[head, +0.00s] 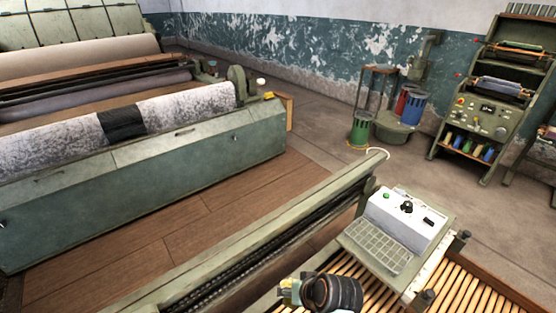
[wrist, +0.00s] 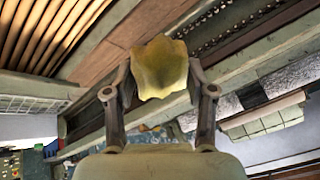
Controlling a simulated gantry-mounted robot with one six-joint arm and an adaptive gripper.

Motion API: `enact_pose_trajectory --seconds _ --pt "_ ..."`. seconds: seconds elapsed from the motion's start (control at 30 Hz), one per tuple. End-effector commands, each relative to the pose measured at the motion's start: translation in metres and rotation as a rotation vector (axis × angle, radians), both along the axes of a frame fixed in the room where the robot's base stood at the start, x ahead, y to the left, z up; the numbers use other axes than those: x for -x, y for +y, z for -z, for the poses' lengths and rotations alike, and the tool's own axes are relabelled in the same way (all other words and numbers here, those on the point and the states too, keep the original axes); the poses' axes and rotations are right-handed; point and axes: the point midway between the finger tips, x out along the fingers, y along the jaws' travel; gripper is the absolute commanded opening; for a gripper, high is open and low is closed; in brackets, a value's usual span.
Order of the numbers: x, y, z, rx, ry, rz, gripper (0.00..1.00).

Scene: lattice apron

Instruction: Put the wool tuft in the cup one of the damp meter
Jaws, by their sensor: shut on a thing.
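My gripper (wrist: 159,80) is shut on a pale yellow wool tuft (wrist: 160,66), with a finger on each side of it in the wrist view. In the head view the gripper (head: 290,291) is at the bottom, above the slatted surface and below-left of the damp meter. The tuft is hard to make out there. The white console that looks like the damp meter (head: 411,213) has a green button, a black knob and a gridded tray (head: 378,246) at its front. The tray also shows at the left of the wrist view (wrist: 32,103). I cannot tell which cell is cup one.
The slatted wooden surface (head: 455,285) lies around the meter, with short dark posts (head: 462,240) near it. A long green rail (head: 250,245) runs to the left of the meter. A large roller machine (head: 150,170) stands beyond, and a control cabinet (head: 490,95) stands far right.

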Motion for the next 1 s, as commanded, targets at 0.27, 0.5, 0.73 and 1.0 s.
enact_pose_trajectory --seconds 0.27,0.5,0.73,1.0 --pt "-0.002 0.054 -0.025 -0.001 -0.001 -0.07 0.34" --pt "0.006 0.052 -0.061 -0.002 -0.001 -0.068 0.34" --pt "0.018 0.051 -0.12 -0.001 -0.002 -0.067 0.34" --pt "0.04 0.051 -0.22 -0.001 0.0 -0.067 0.34"
